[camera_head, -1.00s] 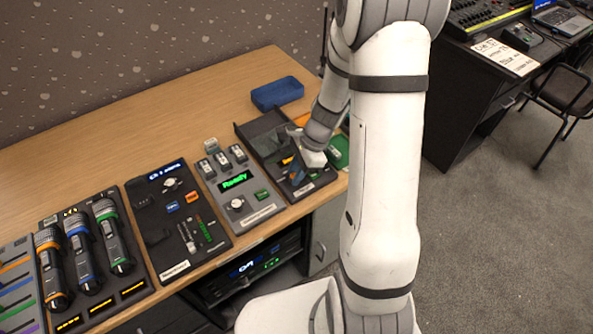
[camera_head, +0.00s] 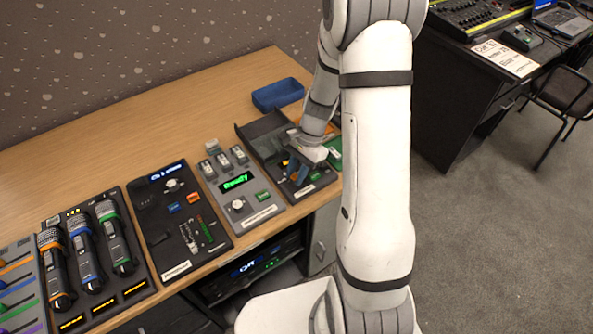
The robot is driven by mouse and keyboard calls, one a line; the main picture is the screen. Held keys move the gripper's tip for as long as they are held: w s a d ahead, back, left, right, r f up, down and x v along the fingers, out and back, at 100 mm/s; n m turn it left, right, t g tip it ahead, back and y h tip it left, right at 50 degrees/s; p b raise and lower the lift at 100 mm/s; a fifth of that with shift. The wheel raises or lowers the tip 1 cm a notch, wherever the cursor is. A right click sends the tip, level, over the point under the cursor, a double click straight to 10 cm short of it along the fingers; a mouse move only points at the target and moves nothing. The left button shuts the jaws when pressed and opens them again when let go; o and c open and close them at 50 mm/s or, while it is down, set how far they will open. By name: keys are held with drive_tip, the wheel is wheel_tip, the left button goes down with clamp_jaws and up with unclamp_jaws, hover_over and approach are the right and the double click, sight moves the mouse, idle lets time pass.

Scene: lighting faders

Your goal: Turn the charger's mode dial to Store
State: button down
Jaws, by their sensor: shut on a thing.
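The charger (camera_head: 262,211) looks to be the grey unit with a green "Ready" display (camera_head: 236,181) and several small packs in slots along its back. Its pale round dial (camera_head: 237,206) sits at the front left, uncovered; the pointer and markings are too small to read. My gripper (camera_head: 297,174) is right of the charger, down over a dark open-topped unit (camera_head: 262,128), clear of the dial. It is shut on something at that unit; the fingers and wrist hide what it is.
Left of the charger stands a black panel (camera_head: 150,222) with its own dial (camera_head: 172,185), then a rack of microphones (camera_head: 115,240). A blue bin (camera_head: 278,94) is behind the dark unit. The wooden tabletop (camera_head: 150,120) is clear at the back.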

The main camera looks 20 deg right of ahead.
drive_tip(key=n+g+h, duration=0.1)
drive_tip(key=n, duration=0.2)
drive_tip(key=n+g, duration=0.1)
drive_tip(key=n, duration=0.3)
drive_tip(key=shift+w+a+h, duration=0.15)
drive_tip(key=shift+h, duration=0.25)
idle(0.3)
drive_tip(key=c, duration=1.2)
unclamp_jaws()
drive_tip(key=shift+c, duration=0.2)
drive_tip(key=v, duration=0.7)
drive_tip(key=shift+w+r, duration=0.15)
drive_tip(key=shift+r, duration=0.2)
